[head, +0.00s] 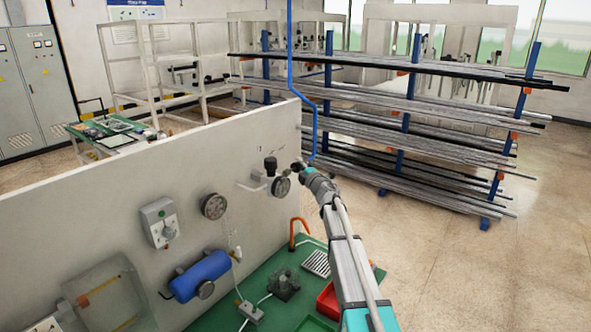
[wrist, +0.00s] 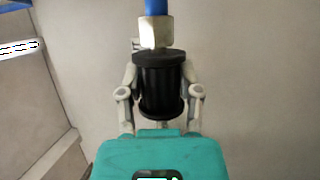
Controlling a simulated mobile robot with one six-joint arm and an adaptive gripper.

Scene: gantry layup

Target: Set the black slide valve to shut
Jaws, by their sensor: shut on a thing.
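The black slide valve (wrist: 158,88) is a ribbed black cylinder with wider rims at both ends, in the middle of the wrist view. Its upper rim meets a pale metal hex fitting (wrist: 156,33), with a blue hose above. My gripper (wrist: 160,82) is shut on the valve, one finger on each side. In the head view my gripper (head: 305,167) is at the right end of the panel, at the foot of the blue pipe. There the valve is small and mostly hidden by my gripper, so its sliding position cannot be told.
The pale panel (head: 110,190) carries a gauge (head: 281,187) and a black knob (head: 270,166) close left of my gripper. A larger gauge (head: 213,206), a switch box (head: 159,222) and a blue cylinder (head: 200,275) are farther left. A pipe rack (head: 407,110) stands behind; floor at right is clear.

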